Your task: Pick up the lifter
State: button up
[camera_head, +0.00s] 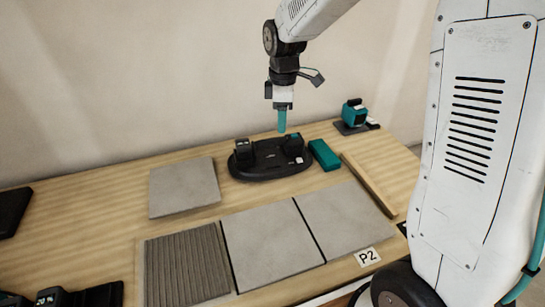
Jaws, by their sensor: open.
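The lifter (268,167) looks like a black double-pad tool with a rounded base and raised black parts on top. It lies flat on the wooden bench behind the row of tiles. My gripper (282,121), with teal fingers, points down above the right half of the lifter. It is open and empty, and it appears apart from the lifter. The fingers overlap in this view, so the gap between them is hard to see.
A loose grey tile (184,187) lies left of the lifter. In front are two flat grey tiles (268,244) and a ribbed bed (187,267). A teal block (325,155) sits close right of the lifter. A teal tool (354,112) stands behind; a wooden strip (369,184) lies right.

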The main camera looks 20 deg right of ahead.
aim_at(272, 139)
jog(key=w+f+n, duration=0.1)
jog(key=w+f, duration=0.1)
jog(key=w+f+n, duration=0.1)
jog(key=f, duration=0.1)
jog(key=w+a+f+n, duration=0.1)
jog(key=w+f, duration=0.1)
jog(key=f, duration=0.1)
jog(key=shift+w, duration=0.35)
notch_tip(272, 139, down, 3)
jog(key=shift+w+d+r, duration=0.1)
jog(key=shift+r, duration=0.05)
jog(key=shift+w+d+f, duration=0.15)
jog(key=shift+f, duration=1.2)
jog(key=shift+w+d+f, duration=0.1)
jog(key=shift+w+f, duration=0.05)
jog(key=shift+f, duration=1.15)
jog(key=shift+f, duration=0.2)
grip_shut()
